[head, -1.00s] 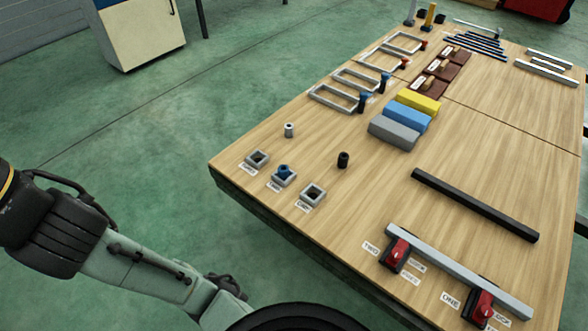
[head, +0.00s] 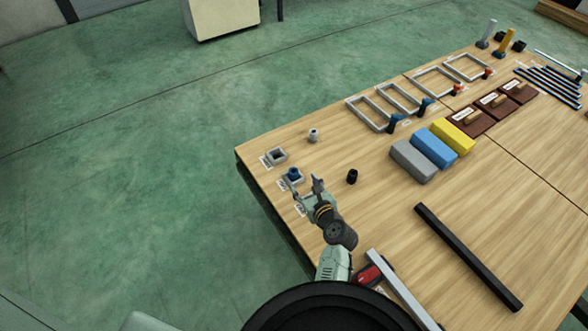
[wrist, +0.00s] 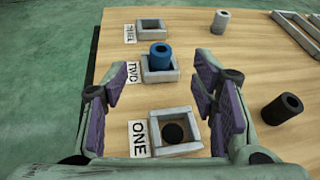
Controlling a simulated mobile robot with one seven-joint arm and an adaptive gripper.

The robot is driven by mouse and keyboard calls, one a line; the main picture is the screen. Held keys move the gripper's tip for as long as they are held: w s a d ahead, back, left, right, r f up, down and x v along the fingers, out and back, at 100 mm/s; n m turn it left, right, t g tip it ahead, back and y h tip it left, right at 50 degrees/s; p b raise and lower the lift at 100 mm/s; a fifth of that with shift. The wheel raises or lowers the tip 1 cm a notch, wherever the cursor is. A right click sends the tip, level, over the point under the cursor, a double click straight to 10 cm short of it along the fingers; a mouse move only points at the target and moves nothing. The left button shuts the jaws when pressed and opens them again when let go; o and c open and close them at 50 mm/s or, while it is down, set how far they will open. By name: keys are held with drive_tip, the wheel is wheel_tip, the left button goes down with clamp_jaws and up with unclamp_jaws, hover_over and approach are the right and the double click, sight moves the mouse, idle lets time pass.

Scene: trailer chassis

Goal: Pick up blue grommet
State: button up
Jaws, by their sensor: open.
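The blue grommet (head: 294,175) is a short blue cylinder with a dark hole in its top. It stands upright in the square grey frame labelled TWO, which also shows in the wrist view (wrist: 160,76) around the grommet (wrist: 160,55). My gripper (head: 308,190) is open over the near left part of the table, beside the grommet. In the wrist view its purple-padded fingers (wrist: 162,105) are wide apart and empty. The grommet lies farther on, beyond the fingertips, roughly midway between them. The frame labelled ONE (wrist: 188,150) lies between the fingers in that view.
A black grommet (wrist: 282,108) stands on the table to the right of my gripper. A grey grommet (head: 313,136) stands near the frame labelled THREE (head: 276,157). Grey, blue and yellow blocks (head: 411,160) lie farther right. The table's left edge is close.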

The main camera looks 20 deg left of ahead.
sight(295, 173)
drive_tip(key=shift+s+d+f+m, duration=0.1)
drive_tip(key=shift+f+m, duration=0.1)
drive_tip(key=shift+f, duration=0.15)
drive_tip(key=shift+s+d+f+m, duration=0.1)
drive_tip(key=shift+f+m, duration=0.1)
drive_tip(key=shift+f, duration=0.15)
drive_tip(key=x, duration=0.4)
drive_tip(key=shift+f, duration=0.1)
drive_tip(key=shift+x, duration=3.15)
drive_tip(key=shift+d, duration=0.1)
drive_tip(key=c, duration=1.3)
